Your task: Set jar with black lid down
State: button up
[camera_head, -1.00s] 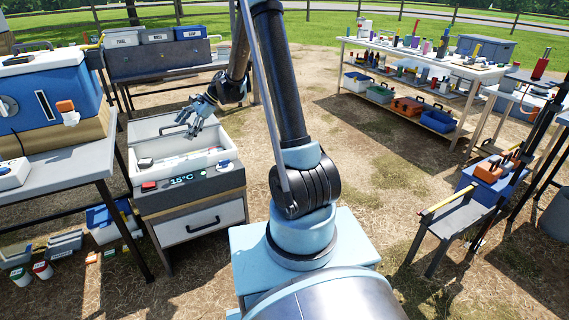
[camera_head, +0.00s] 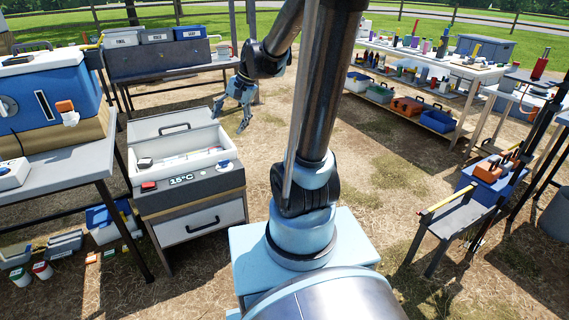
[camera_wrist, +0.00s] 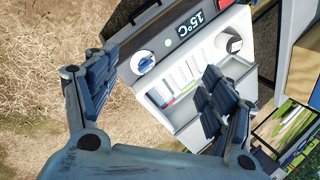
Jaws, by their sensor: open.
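My gripper (camera_head: 231,118) is open and empty, in the air to the right of and above the white-walled 15°C cooler box (camera_head: 206,163). In the wrist view my spread gripper fingers (camera_wrist: 155,88) frame part of the same box (camera_wrist: 190,130). A small black-topped item (camera_head: 145,162), which looks like the jar with black lid, is inside the box at its left end. It also shows in the wrist view (camera_wrist: 234,45), apart from my fingers. Its lower part is hidden or too small to make out.
Pale items with coloured marks (camera_wrist: 178,87) lie in the middle of the box. A blue knob (camera_head: 222,164) and a red button (camera_head: 149,186) are on its front. A table with a blue cooler (camera_head: 45,98) stands left.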

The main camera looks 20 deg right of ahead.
jog(key=s+d+f+n+h, duration=0.2)
jog(key=s+d+f+n, duration=0.1)
jog(key=s+d, duration=0.4)
jog(key=s+d+f+n+h, duration=0.2)
jog(key=s+d, duration=0.5)
jog(key=s, duration=0.7)
jog(key=shift+d+f+n+t+h, duration=0.35)
jog(key=shift+f+n, duration=0.35)
jog(key=shift+f, duration=0.25)
jog(key=shift+w+f, duration=0.2)
jog(key=shift+w, duration=0.3)
